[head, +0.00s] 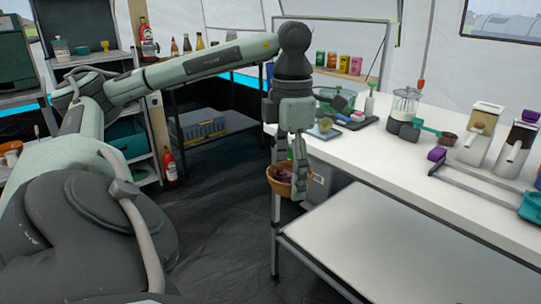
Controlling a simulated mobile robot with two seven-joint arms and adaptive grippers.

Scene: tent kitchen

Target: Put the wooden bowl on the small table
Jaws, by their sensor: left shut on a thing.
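The wooden bowl (281,185) is brown, with dark reddish contents showing inside. My left gripper (298,160) points down and is shut on the bowl's rim at its right side. The bowl hangs in the air, roughly upright, close to the far left corner of a low light-topped table (400,240). This table looks like the small table, and its visible top is bare. The gripper hides part of the bowl. My right gripper is not in view.
A long white counter (400,155) stands behind the low table, with a blender (404,103), dispensers (480,132) and a teal-handled item (532,207). The dark floor (215,210) between is clear.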

